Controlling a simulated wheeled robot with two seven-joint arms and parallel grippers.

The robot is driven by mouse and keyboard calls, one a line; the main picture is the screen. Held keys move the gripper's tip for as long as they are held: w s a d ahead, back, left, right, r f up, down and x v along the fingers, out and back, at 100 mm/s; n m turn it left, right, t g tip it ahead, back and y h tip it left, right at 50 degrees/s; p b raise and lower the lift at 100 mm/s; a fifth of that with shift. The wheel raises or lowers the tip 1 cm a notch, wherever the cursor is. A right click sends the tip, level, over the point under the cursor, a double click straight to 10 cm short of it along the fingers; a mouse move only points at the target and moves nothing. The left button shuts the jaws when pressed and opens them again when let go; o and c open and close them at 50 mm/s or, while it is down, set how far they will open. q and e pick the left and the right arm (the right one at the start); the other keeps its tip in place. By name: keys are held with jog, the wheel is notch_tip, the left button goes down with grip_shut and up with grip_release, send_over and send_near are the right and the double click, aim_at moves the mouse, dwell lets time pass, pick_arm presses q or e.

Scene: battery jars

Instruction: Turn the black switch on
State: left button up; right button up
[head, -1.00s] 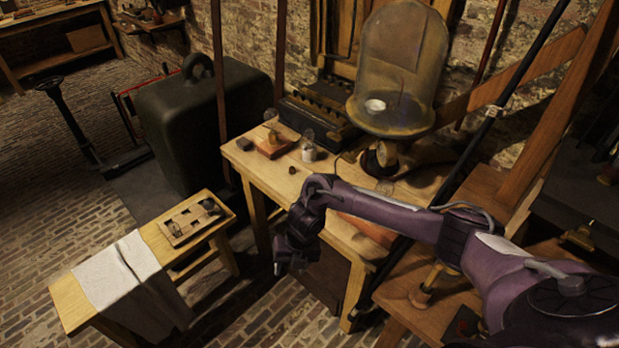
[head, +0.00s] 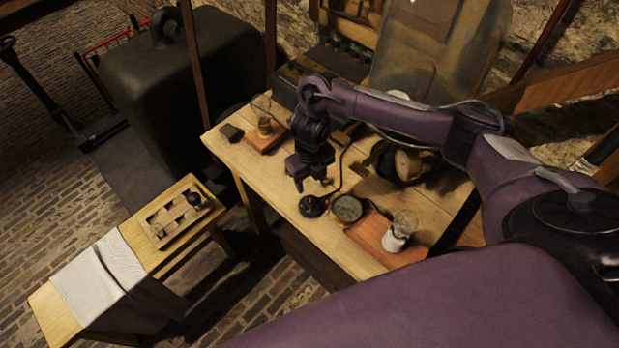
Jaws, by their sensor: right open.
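The black switch (head: 312,206) looks like a small round black piece on the wooden table, near its front edge. A dark cable runs up from it. My right gripper (head: 313,186) is just above and behind the switch in the head view, pointing down, with its fingers apart and nothing seen between them. I cannot tell whether it touches the switch. The switch's setting is too small to read. My left gripper is not in view.
A round dial (head: 347,208) lies just right of the switch. A jar (head: 401,228) stands on a reddish board (head: 372,237) beyond it. Another jar (head: 265,122) stands at the table's left. A bench (head: 168,248) with a cloth is at lower left.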

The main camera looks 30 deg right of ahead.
aim_at(310, 198)
jog(key=f, duration=0.1)
jog(key=s+f+b, duration=0.1)
jog(key=f, duration=0.1)
jog(key=a+f+b, duration=0.1)
jog(key=shift+s+f, duration=0.35)
jog(key=shift+w+d+f, duration=0.1)
jog(key=shift+w+f, duration=0.1)
jog(key=shift+f, duration=0.25)
jog(key=shift+w+d+f, duration=0.1)
jog(key=shift+w+f, duration=0.05)
jog(key=shift+f, duration=0.3)
jog(key=shift+s, duration=0.1)
jog(key=c, duration=1)
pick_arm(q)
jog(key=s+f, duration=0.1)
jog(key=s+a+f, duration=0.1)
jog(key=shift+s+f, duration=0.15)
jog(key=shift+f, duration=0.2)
